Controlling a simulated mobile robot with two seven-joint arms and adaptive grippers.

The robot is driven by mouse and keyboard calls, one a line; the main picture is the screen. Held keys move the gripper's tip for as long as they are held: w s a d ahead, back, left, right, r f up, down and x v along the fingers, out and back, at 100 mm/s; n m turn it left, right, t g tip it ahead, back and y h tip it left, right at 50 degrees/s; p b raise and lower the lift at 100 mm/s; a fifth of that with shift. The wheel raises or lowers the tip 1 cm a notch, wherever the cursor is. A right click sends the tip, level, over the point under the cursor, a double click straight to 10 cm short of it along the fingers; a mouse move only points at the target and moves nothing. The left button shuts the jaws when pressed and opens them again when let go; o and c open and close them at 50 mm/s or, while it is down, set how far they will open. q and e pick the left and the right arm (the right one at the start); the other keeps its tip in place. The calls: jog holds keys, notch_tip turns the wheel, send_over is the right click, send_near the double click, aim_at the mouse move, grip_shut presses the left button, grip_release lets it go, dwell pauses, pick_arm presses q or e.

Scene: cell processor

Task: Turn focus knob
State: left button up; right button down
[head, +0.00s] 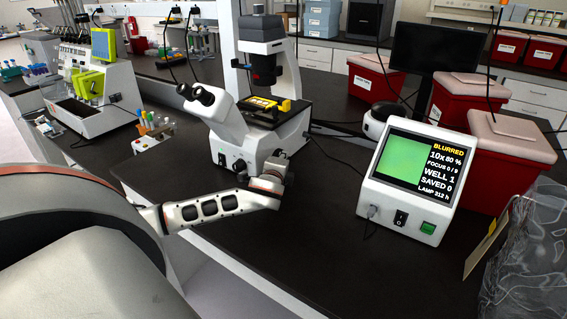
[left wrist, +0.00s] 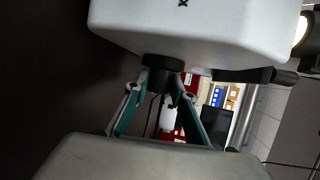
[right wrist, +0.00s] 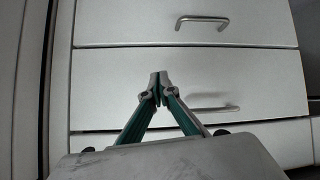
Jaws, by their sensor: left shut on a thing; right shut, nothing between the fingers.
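The white microscope (head: 243,128) stands on the black bench, and its body fills the top of the left wrist view. My left gripper (head: 277,172) is at its lower right side. In the left wrist view, my left gripper's fingers (left wrist: 161,82) are closed on the dark round focus knob (left wrist: 163,62) under the white body. The knob is hidden in the head view. My right gripper (right wrist: 158,84) is shut and empty, facing white drawers.
Red bins (head: 508,165) and a dark monitor (head: 429,62) stand behind the display unit. A small tube rack (head: 153,139) is left of the microscope. A clear plastic bag (head: 525,255) is at the right edge. Bare bench lies between the microscope and display.

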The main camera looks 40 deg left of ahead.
dwell(0.3)
pick_arm(q)
jog(key=o, duration=1.1)
jog(key=shift+s, duration=0.1)
jog(key=v, duration=1.2)
jog(key=shift+f, duration=0.15)
